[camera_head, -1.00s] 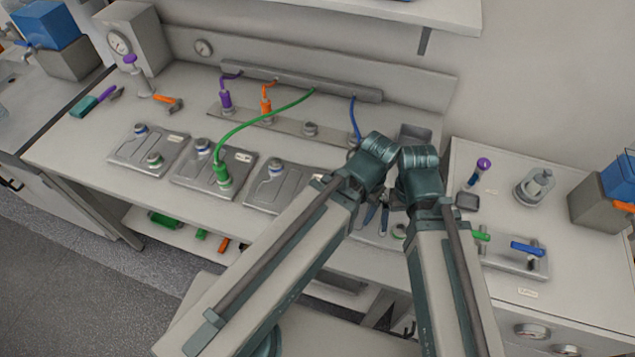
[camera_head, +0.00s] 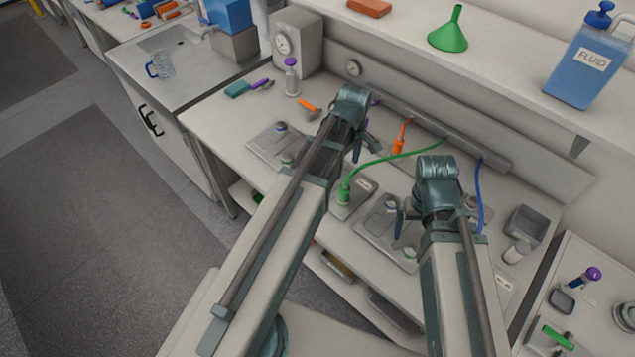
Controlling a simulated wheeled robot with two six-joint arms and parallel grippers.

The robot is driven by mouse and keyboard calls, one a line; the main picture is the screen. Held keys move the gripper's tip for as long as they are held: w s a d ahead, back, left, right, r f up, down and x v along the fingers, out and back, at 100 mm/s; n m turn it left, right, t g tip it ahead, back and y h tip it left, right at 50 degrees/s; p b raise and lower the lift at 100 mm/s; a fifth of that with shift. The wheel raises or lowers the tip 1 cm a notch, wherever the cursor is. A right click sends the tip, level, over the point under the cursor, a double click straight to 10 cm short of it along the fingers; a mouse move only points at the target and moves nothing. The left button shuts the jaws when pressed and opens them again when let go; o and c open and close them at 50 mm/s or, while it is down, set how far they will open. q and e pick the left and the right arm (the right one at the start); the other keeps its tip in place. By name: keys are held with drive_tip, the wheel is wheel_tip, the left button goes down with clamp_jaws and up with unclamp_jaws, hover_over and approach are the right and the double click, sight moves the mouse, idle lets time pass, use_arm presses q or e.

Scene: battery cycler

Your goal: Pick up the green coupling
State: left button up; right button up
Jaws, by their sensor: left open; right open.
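The green coupling (camera_head: 345,194) stands upright on the middle one of the flat grey plates on the bench, at the end of a green hose (camera_head: 385,160). My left gripper (camera_head: 360,150) is open and empty, above and behind the coupling in the picture, apart from it. My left forearm passes just left of the coupling. My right gripper (camera_head: 405,222) is open, right of the coupling, over another grey plate (camera_head: 376,232). The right wrist partly hides its fingers.
An orange coupling (camera_head: 399,141) stands at the back rail, and a blue hose (camera_head: 481,195) hangs right of my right wrist. A grey bin (camera_head: 525,228) is at the bench's right end. A shelf above holds a green funnel (camera_head: 449,32) and a blue fluid jug (camera_head: 588,68).

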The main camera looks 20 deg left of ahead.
sight(345, 185)
use_arm(q)
drive_tip(key=f+b, duration=0.8)
drive_tip(key=shift+a+f+b, duration=0.2)
drive_tip(key=shift+f+b, duration=0.05)
drive_tip(key=shift+b, duration=0.05)
drive_tip(key=f+b, duration=0.5)
drive_tip(key=shift+w+d+f, duration=0.2)
drive_tip(key=shift+w+d, duration=0.05)
drive_tip(key=shift+w, duration=0.15)
use_arm(e)
wheel_tip(345, 185, down, 14)
use_arm(q)
drive_tip(key=shift+r, duration=0.1)
use_arm(e)
drive_tip(key=shift+r, duration=0.1)
use_arm(q)
drive_tip(key=shift+c, duration=0.2)
clamp_jaws()
